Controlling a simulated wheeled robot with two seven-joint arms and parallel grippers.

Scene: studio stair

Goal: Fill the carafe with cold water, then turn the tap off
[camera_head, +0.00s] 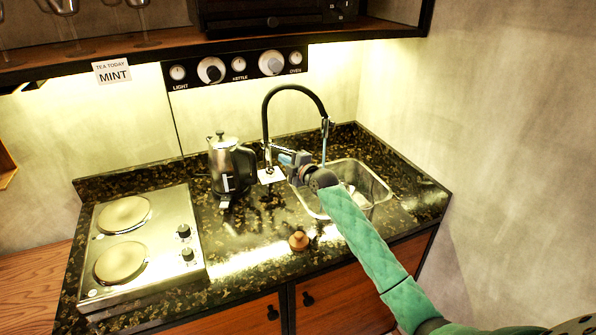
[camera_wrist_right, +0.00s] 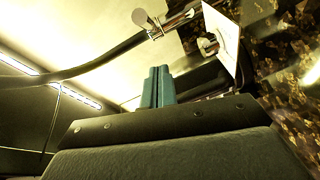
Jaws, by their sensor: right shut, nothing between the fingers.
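The black gooseneck tap (camera_head: 266,115) arches over the steel sink (camera_head: 377,183). A thin pale-blue streak like running water (camera_head: 324,148) hangs below its spout. My right gripper (camera_head: 284,158) is shut and empty, beside the tap's base at the sink's back left. In the right wrist view its teal fingertips (camera_wrist_right: 158,86) are together, just below the tap's metal lever fitting (camera_wrist_right: 165,24); I cannot tell whether they touch it. No carafe is clearly visible; my right arm hides part of the sink, and a pale shape in it is unclear. My left gripper is not in view.
A steel and black kettle (camera_head: 223,160) stands left of the tap. A two-plate hob (camera_head: 150,240) fills the left counter. A wooden stopper (camera_head: 298,241) lies at the front. A white card (camera_head: 271,175) is by the tap base. A shelf overhangs the back.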

